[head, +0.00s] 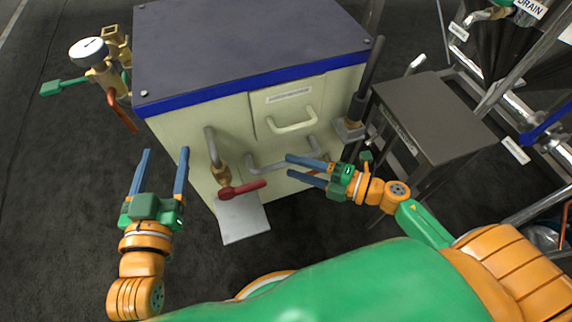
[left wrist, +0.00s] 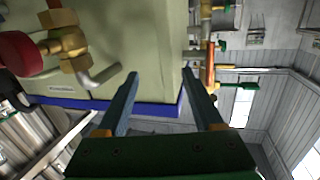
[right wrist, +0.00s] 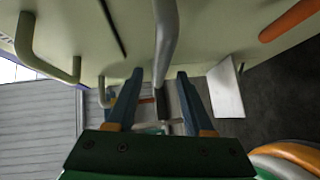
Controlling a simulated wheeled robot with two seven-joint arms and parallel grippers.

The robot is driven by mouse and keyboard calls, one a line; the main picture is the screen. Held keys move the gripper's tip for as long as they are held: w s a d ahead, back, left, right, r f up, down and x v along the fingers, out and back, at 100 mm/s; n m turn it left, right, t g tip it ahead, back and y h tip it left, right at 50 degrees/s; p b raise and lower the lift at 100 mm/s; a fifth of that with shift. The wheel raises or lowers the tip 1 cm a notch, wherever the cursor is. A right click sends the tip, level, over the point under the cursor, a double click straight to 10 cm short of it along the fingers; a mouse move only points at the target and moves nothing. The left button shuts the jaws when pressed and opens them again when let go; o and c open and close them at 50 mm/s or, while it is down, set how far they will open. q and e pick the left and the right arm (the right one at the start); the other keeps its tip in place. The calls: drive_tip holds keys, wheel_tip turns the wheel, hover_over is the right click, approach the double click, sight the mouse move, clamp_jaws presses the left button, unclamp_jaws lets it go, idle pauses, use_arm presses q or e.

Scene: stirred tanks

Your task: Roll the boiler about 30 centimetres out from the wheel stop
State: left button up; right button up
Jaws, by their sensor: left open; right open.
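The boiler (head: 220,125) is a cream cabinet with a dark top and a blue band, standing ahead of me. A grey bar handle (head: 270,167) runs low across its front; it also shows in the right wrist view (right wrist: 166,40). My right gripper (head: 287,166) is open near the right part of this bar, and the bar passes ahead of its fingers in the right wrist view; contact cannot be told. My left gripper (head: 166,152) is open and empty, off the boiler's left front corner. The wheel stop cannot be made out.
A red-handled valve (head: 240,188) sticks out of the boiler's front above a pale plate (head: 243,218). A brass valve with a gauge (head: 90,52) stands at the left side. A grey side table (head: 435,110) and steel pipework stand close on the right. Dark floor at left is clear.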

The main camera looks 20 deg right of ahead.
sight(161, 116)
use_arm(q)
drive_tip(key=r+t, duration=0.2)
drive_tip(key=r, duration=0.1)
drive_tip(key=r+h, duration=0.1)
drive_tip(key=shift+s+d+r+t, duration=0.1)
drive_tip(key=shift+d+r+t, duration=0.2)
drive_tip(key=shift+r+t, duration=0.1)
use_arm(e)
drive_tip(key=x, duration=0.3)
drive_tip(key=shift+w+a, duration=0.2)
use_arm(q)
drive_tip(key=shift+f, duration=0.1)
use_arm(e)
clamp_jaws()
idle(0.4)
